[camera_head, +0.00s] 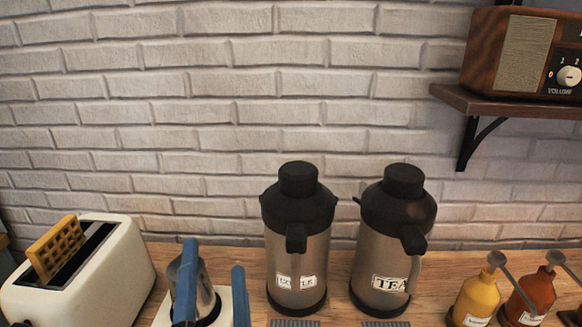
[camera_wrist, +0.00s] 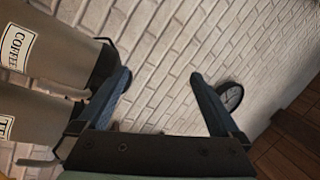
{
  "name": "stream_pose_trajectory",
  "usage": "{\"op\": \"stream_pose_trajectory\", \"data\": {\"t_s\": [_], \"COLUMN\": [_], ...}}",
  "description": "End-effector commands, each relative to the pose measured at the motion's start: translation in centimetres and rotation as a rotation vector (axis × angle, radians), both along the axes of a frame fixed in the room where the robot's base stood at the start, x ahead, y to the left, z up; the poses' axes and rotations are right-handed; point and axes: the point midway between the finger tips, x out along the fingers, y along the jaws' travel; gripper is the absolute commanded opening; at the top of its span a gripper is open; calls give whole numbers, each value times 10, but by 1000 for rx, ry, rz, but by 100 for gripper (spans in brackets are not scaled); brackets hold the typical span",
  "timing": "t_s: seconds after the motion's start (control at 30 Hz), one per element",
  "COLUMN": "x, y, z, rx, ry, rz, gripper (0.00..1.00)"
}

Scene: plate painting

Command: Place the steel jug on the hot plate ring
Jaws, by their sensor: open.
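The steel jug (camera_head: 205,289), a shiny metal vessel, stands upright at the lower left of the head view. One blue finger covers part of it. It appears to stand on a white block, apparently the hot plate (camera_head: 224,307); the ring itself cannot be made out, nor how the jug sits on it. My gripper (camera_head: 214,256) is open and empty, one finger in front of the jug and the other to its right. In the wrist view my gripper (camera_wrist: 159,77) is spread with only the wall between its fingers; the jug does not show there.
A white toaster (camera_head: 110,275) with a waffle (camera_head: 56,249) stands left. A coffee flask (camera_head: 298,250) and a tea flask (camera_head: 388,262) stand right of my gripper. Pump bottles (camera_head: 475,298) are farther right. A shelf holds a radio (camera_head: 522,55). The brick wall closes the back.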

Motion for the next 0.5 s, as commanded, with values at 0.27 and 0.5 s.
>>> {"op": "stream_pose_trajectory", "data": {"t_s": [0.27, 0.5], "x": [-12, -58], "y": [-62, -91], "z": [208, 300], "rx": [-499, -767], "ry": [-392, -547], "rz": [-377, -645], "gripper": [100, 100]}}
